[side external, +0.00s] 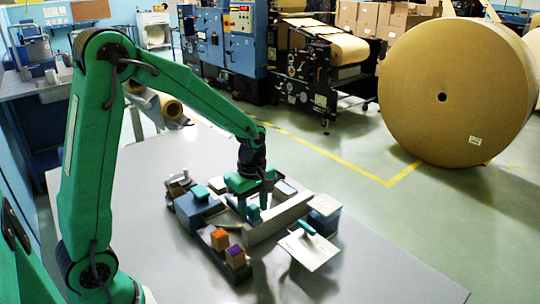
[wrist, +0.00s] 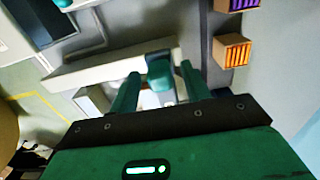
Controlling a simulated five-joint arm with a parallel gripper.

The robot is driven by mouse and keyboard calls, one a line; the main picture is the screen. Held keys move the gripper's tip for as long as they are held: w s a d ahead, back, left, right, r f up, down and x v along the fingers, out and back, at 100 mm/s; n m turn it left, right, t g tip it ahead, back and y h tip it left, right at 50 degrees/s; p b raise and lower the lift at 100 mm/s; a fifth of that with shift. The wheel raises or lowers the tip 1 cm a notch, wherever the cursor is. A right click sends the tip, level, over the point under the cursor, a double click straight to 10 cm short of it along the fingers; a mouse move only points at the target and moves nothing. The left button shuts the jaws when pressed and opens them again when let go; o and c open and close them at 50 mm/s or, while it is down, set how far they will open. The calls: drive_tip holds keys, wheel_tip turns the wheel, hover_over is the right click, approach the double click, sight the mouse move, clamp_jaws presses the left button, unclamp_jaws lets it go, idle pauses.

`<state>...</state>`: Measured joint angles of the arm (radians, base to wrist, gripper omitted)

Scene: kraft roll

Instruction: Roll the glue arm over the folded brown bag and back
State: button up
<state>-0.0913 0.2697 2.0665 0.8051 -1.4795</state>
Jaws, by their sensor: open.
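My gripper (wrist: 159,70) is open and points down over the grey fixture on the table; it also shows in the side external view (side external: 254,206). A teal knob or handle (wrist: 159,76) stands between its two green fingers, with gaps visible at both sides. The same teal piece (side external: 253,214) shows low between the fingers in the side external view. It may be the grip of the glue arm, but I cannot tell. A long pale bar (side external: 282,218) runs beside it. I cannot make out the folded brown bag for sure.
Two small brown boxes, one orange-topped (side external: 219,239) and one purple-topped (side external: 235,257), stand at the fixture's near side. A white plate with a teal handle (side external: 311,249) lies at right. A blue block with a teal top (side external: 198,204) stands left. The table's near right is clear.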

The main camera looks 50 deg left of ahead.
drive_tip(key=shift+f, duration=0.1)
clamp_jaws()
drive_tip(key=shift+w, duration=0.15)
drive_tip(key=w, duration=1.9)
drive_tip(key=shift+w, duration=0.1)
unclamp_jaws()
